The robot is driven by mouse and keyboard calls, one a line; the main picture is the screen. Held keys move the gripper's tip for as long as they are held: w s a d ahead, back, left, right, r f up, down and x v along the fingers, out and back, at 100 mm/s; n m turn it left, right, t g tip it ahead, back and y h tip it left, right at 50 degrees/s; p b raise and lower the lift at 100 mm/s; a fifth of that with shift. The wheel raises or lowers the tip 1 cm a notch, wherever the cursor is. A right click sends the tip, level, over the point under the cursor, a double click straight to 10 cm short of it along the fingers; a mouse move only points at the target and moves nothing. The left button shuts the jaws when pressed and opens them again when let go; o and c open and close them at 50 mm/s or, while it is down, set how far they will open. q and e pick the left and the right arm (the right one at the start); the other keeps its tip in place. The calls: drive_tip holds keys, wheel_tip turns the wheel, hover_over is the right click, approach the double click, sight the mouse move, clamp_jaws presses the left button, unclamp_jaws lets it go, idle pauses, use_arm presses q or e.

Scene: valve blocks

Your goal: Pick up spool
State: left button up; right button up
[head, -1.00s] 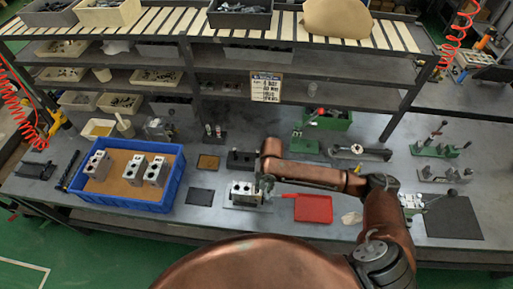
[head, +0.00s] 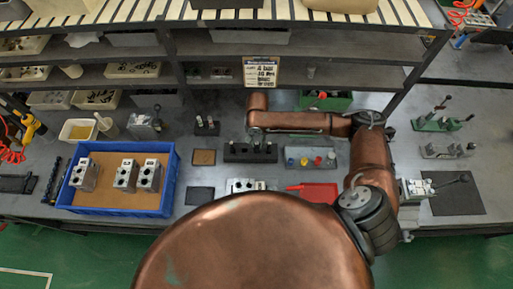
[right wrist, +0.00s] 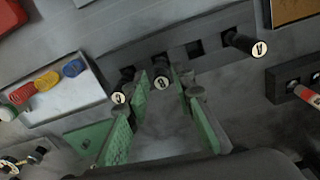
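A black rack (head: 238,153) stands mid-table and also shows in the right wrist view (right wrist: 218,38). It holds dark spools with white lettered ends: spool B (right wrist: 162,82), spool C (right wrist: 121,97) and spool A (right wrist: 259,48); some slots look empty. My right gripper (right wrist: 165,85) is open, its green-padded fingers pointing at the rack. Spool B's end lies between the fingertips; I cannot tell whether they touch it. In the head view my right gripper (head: 257,138) is just above the rack, partly hidden by its own arm. My left gripper is not in view.
A valve block (head: 244,185) is partly hidden by my body. A blue crate (head: 122,208) with valve blocks is at left. Shelves stand behind.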

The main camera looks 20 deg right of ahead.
sight(257, 149)
wheel_tip(257, 149, down, 3)
drive_tip(key=shift+w+r, duration=0.1)
drive_tip(key=shift+w, duration=0.05)
drive_tip(key=shift+s+f, duration=0.2)
drive_tip(key=shift+f, duration=0.25)
drive_tip(key=shift+w+f, duration=0.1)
drive_tip(key=shift+c, duration=0.6)
drive_tip(key=shift+a, duration=0.1)
clamp_jaws()
